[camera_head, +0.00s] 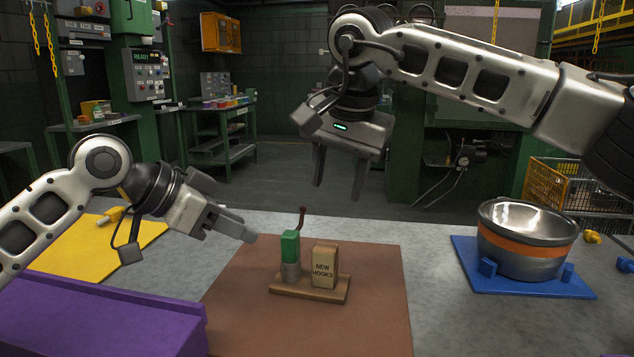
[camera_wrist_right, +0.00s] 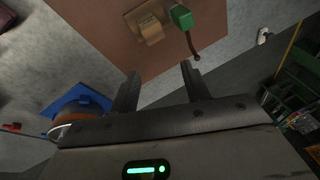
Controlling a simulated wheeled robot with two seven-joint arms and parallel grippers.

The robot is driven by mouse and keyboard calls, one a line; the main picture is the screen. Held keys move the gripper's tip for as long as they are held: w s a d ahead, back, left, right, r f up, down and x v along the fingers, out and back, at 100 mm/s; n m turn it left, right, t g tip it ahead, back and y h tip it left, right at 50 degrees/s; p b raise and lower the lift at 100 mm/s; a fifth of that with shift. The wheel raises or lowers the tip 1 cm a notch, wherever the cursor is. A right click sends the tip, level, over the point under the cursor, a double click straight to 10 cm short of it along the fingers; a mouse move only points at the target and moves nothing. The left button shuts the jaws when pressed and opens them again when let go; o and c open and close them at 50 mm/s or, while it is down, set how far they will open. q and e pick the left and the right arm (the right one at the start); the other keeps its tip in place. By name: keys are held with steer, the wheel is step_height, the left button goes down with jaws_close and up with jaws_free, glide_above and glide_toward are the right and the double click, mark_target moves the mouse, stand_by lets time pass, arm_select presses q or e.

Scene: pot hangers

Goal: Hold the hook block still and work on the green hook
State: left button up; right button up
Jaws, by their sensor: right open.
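The hook block (camera_head: 310,289) is a wooden base on the brown mat, with an upright block (camera_head: 325,265) marked "NEW HOOKS". The green hook (camera_head: 290,245) stands upright at its left, green above a grey cylinder, with a thin dark red stem rising from it. The right wrist view shows the wooden block (camera_wrist_right: 150,28) and the green hook (camera_wrist_right: 182,17) beyond my fingers. My left gripper (camera_head: 250,236) is just left of the green hook, apart from it; its finger gap is not clear. My right gripper (camera_head: 338,194) is open and empty, above and behind the block.
The brown mat (camera_head: 375,320) lies on a grey table (camera_head: 440,300). At right, a metal pot with an orange band (camera_head: 527,245) sits on a blue stand (camera_head: 515,285). A purple box (camera_head: 90,320) is at front left, and a yellow mat (camera_head: 140,238) lies behind it.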

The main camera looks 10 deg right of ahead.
mark_target(325, 246)
steer(key=s+a+n+h, duration=0.2)
steer(key=s+a, duration=0.1)
steer(key=a, duration=0.1)
steer(key=x, duration=1)
steer(key=d+x, duration=0.1)
steer(key=x, duration=0.5)
steer(key=shift+w+r, duration=0.25)
steer(key=shift+w, duration=0.1)
steer(key=shift+a, duration=0.1)
jaws_close()
